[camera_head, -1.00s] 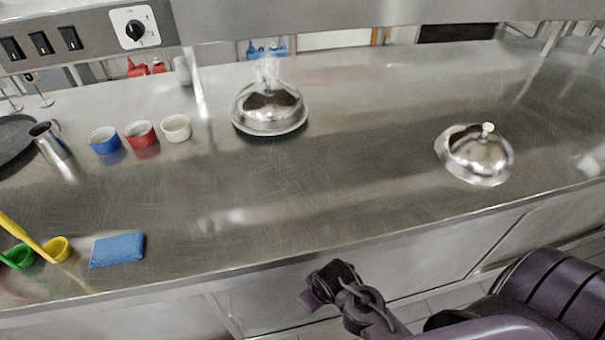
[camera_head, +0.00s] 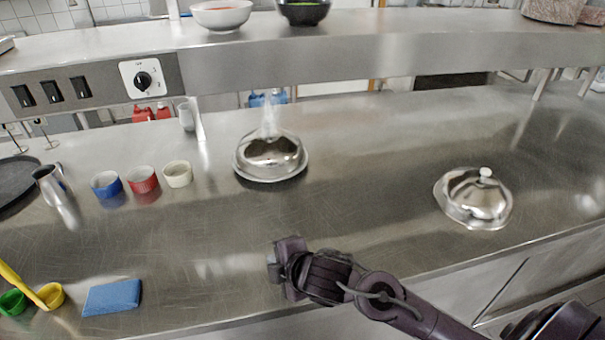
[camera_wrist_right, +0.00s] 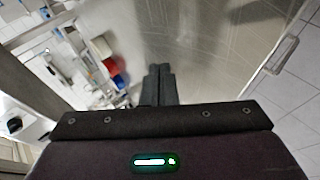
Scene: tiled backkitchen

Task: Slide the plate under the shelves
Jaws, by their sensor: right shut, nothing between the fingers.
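A plate (camera_head: 299,173) with a shiny domed metal cover (camera_head: 271,153) on it sits on the steel counter, in front of the raised shelf (camera_head: 330,62). Whitish steam shows above the cover. A second domed cover (camera_head: 477,194) with a pale knob stands to the right; what lies under it is hidden. My right gripper (camera_head: 275,265) is over the front of the counter, in front of the steaming plate and apart from it. Its fingers show closed together and empty in the right wrist view (camera_wrist_right: 159,84). My left gripper is not in view.
Blue (camera_head: 106,185), red (camera_head: 143,180) and cream (camera_head: 178,174) ramekins and a metal jug (camera_head: 52,184) stand to the left. A blue sponge (camera_head: 112,297) lies at the front left. Bowls (camera_head: 221,15) stand on the shelf. The counter between the two covers is clear.

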